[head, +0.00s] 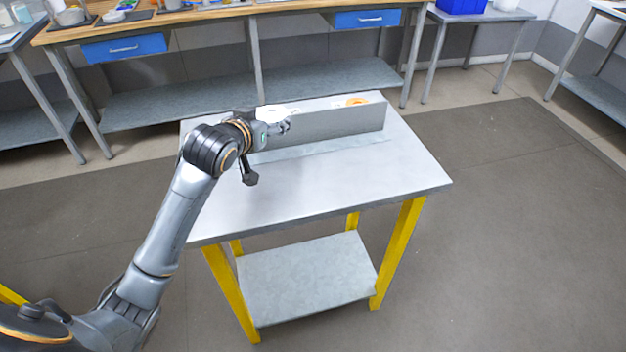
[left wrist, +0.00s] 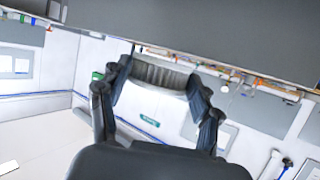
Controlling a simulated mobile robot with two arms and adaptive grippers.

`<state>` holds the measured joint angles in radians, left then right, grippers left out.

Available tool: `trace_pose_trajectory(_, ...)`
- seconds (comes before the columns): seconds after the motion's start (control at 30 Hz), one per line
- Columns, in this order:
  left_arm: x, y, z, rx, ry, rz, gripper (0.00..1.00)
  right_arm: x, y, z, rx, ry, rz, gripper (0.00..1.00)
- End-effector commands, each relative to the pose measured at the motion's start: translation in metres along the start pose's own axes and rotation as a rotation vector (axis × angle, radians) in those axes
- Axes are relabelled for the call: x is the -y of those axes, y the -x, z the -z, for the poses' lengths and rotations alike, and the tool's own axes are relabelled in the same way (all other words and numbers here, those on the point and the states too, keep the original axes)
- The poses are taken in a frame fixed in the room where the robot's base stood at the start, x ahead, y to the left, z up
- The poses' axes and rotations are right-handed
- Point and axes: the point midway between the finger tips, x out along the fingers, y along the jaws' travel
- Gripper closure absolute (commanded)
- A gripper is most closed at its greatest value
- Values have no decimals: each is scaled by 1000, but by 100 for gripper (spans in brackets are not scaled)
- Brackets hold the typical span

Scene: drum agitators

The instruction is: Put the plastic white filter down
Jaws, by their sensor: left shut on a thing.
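My left gripper (head: 284,126) is above the left part of a grey metal-topped table, beside the long grey box on it. In the left wrist view, my left gripper (left wrist: 160,82) is shut on the plastic white filter (left wrist: 150,104), one finger on each side. The filter has a white body, a small green label and a grey ribbed part. In the head view a white patch (head: 277,112) shows just behind the gripper; I cannot tell whether it is the filter. My right gripper is not in view.
The table (head: 330,190) has yellow legs and a clear front half. A long grey box (head: 340,128) stands along its back, with an orange ring-shaped thing (head: 356,101) at its top. A wooden workbench (head: 290,10) with blue drawers stands behind.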

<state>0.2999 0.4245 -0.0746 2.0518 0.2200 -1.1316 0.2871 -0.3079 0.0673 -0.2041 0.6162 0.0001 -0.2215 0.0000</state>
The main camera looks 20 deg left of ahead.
Motion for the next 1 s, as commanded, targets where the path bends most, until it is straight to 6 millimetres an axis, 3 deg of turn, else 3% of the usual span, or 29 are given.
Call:
trace_pose_trajectory(0.23, -63, 5, -31, 3, 3, -6, 59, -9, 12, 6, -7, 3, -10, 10)
trace_pose_trajectory(0.4, -87, -2, -64, 3, 1, -2, 59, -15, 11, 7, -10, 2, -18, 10)
trace_pose_trajectory(0.77, -112, -9, -96, 2, 1, -2, 59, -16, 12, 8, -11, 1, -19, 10)
trace_pose_trajectory(1.0, -110, -20, -119, -2, 0, 0, 59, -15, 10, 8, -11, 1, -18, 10)
